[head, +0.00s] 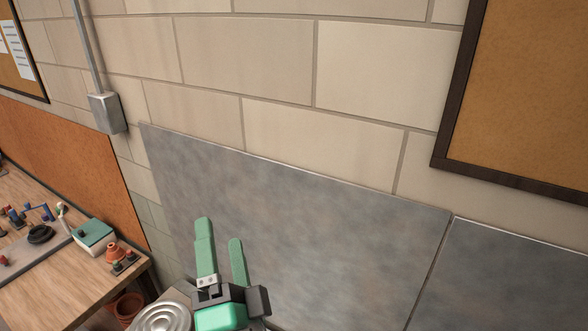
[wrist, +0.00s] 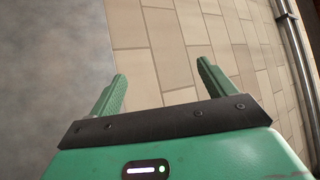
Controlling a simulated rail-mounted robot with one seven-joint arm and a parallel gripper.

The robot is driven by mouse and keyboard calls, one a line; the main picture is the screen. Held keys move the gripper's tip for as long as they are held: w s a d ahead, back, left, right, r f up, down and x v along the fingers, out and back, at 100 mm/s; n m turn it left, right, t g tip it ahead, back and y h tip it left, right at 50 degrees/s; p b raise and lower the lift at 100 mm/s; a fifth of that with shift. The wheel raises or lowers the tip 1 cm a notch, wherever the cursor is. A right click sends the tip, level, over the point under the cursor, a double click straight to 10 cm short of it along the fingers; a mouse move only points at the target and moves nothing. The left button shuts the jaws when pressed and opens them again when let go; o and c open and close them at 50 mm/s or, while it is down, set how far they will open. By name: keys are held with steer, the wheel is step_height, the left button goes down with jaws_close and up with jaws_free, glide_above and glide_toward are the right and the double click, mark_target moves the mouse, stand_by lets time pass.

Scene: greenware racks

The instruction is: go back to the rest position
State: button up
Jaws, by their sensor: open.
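My gripper (head: 222,252) shows at the bottom middle of the head view, with its two green fingers pointing up in front of a grey wall panel. The fingers stand apart with nothing between them. In the wrist view my gripper (wrist: 160,88) is also open and empty, its fingertips spread against the tan block wall. No object is held.
Grey panels (head: 300,225) cover the lower block wall (head: 250,60). A conduit box (head: 107,112) and framed corkboard (head: 530,90) hang there. Space around the fingers looks clear.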

steer(key=s+d+r+n+t+h+p, duration=0.1)
steer(key=s+d+r+n+h, duration=0.2)
steer(key=r, duration=0.7)
steer(key=s+d+r+n+t+h+p, duration=0.1)
steer(key=s+d+r+n+h, duration=0.2)
steer(key=s+d+r+n, duration=0.3)
step_height(320, 180, up, 5)
steer(key=s+n, duration=0.1)
steer(key=s, duration=0.1)
steer(key=shift+s+d+n+t, duration=0.15)
steer(key=shift+s+n+t, duration=0.15)
steer(key=shift+s+n, duration=0.1)
